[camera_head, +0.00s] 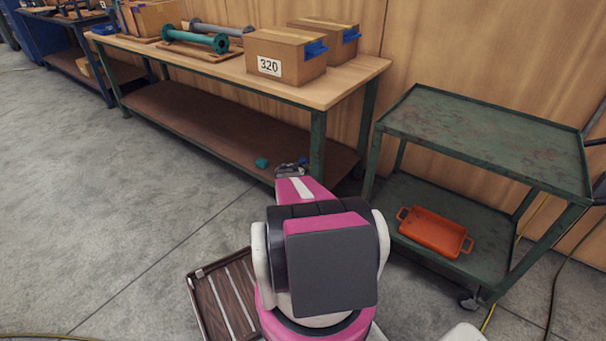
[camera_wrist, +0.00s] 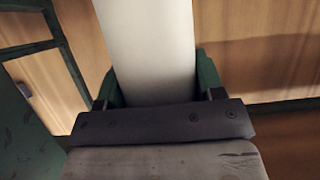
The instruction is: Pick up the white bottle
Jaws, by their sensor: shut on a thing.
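The white bottle (camera_wrist: 150,40) fills the upper middle of the wrist view as a smooth pale upright shape, its far end cut off by the top edge. My gripper (camera_wrist: 157,82) is shut on it, with a green finger pad at each side of the bottle. The head view does not show the bottle; my pink and grey arm hides most of the gripper there, near the front edge of the bench's lower shelf.
A wooden workbench (camera_head: 355,75) holds cardboard boxes (camera_head: 285,58) and a green flanged pipe (camera_head: 195,40). A green cart (camera_head: 480,135) stands at right, with an orange tray (camera_head: 435,232) on its lower shelf. A brown slatted tray (camera_head: 222,300) lies beside my arm.

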